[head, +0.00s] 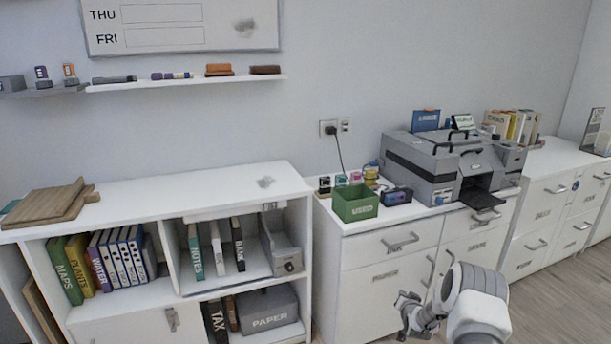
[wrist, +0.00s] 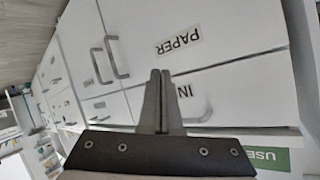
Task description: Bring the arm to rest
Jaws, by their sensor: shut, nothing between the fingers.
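My gripper (head: 405,301) is low in the head view, in front of the white drawer cabinet (head: 370,258). Part of my arm shows beside it at the bottom. In the wrist view my gripper (wrist: 161,75) has its two fingers together, with nothing between them. Behind the fingers are white drawer fronts, one labelled PAPER (wrist: 178,48). The fingers look apart from the handles, though the exact gap to the cabinet cannot be told.
A green USED box (head: 355,208) and a grey printer (head: 440,165) stand on the cabinet. A white shelf unit (head: 308,240) with books stands to the left. Metal handles (head: 401,244) stick out from the cabinet front. Wooden floor (head: 550,290) is clear at the right.

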